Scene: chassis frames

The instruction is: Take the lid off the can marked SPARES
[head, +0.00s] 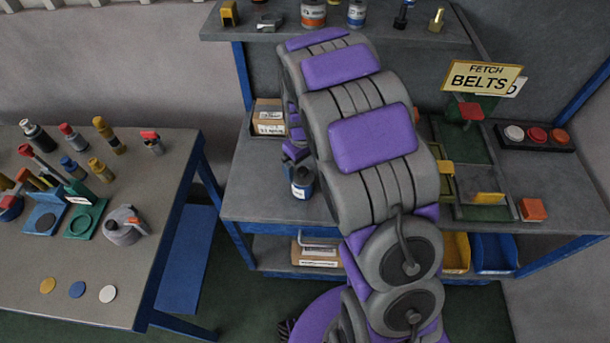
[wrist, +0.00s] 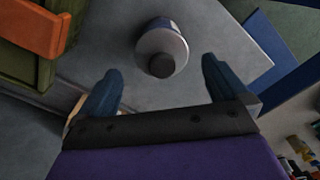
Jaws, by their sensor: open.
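A small can (wrist: 147,45) with a pale rim and a dark round knob on its lid (wrist: 161,66) stands on the grey bench top in the wrist view. It lies ahead of my gripper (wrist: 160,78), between the lines of its two blue fingers. The fingers are spread and apart from the can, with nothing between them. In the head view a dark can with a white label (head: 302,184) stands beside my arm and seems to be the same one. Its label is too small to read. My arm hides most of the gripper there.
An upper shelf (head: 400,30) holds an orange-labelled can (head: 313,13) and a blue-labelled can (head: 356,12). A carton (head: 269,117) stands behind on the bench. A FETCH BELTS sign (head: 481,76) is at right. A side table (head: 90,240) at left holds several bottles and tools.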

